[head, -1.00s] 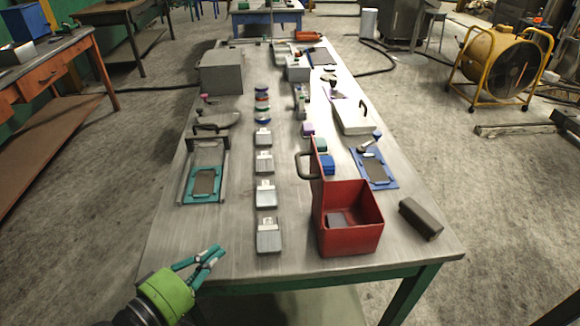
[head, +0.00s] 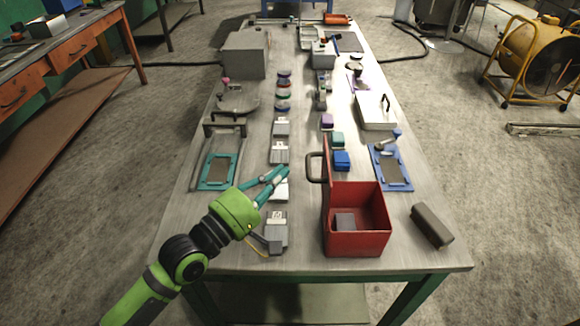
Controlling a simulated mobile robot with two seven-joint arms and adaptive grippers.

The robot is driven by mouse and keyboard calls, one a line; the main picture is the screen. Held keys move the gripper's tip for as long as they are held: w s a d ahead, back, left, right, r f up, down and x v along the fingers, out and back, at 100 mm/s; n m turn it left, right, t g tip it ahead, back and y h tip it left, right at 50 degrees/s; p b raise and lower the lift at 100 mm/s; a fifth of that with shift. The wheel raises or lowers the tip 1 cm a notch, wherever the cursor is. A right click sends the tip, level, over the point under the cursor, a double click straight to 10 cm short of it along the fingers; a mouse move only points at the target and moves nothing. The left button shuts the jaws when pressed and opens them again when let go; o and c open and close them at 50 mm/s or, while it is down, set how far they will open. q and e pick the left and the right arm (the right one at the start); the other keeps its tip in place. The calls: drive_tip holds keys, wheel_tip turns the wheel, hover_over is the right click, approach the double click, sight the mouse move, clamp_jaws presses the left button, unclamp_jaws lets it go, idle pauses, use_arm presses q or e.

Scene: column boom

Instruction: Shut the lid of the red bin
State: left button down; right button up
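The red bin (head: 357,243) stands near the front edge of the table, right of centre. Its lid (head: 325,163) is open, standing upright along the bin's left side, seen almost edge-on. A dark handle (head: 315,168) sticks out from the lid's left face. A small grey block (head: 345,221) lies inside the bin. My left gripper (head: 285,170) is left of the lid handle, apart from it, over the row of grey boxes. Its teal fingers meet at the tips and hold nothing visible. My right gripper is not in view.
Grey boxes (head: 278,230) stand in a row left of the bin. A dark grey block (head: 432,225) lies right of it. Behind are a blue block (head: 341,160) and a blue-framed board (head: 391,169). A teal-framed board (head: 219,171) lies left of my gripper.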

use_arm(q)
drive_tip(key=shift+s+d+r+p, duration=0.1)
drive_tip(key=shift+d+r+p, duration=0.1)
drive_tip(key=shift+d, duration=0.45)
drive_tip(key=shift+d+r+p, duration=0.1)
drive_tip(key=shift+d+p, duration=0.05)
drive_tip(key=shift+d, duration=0.45)
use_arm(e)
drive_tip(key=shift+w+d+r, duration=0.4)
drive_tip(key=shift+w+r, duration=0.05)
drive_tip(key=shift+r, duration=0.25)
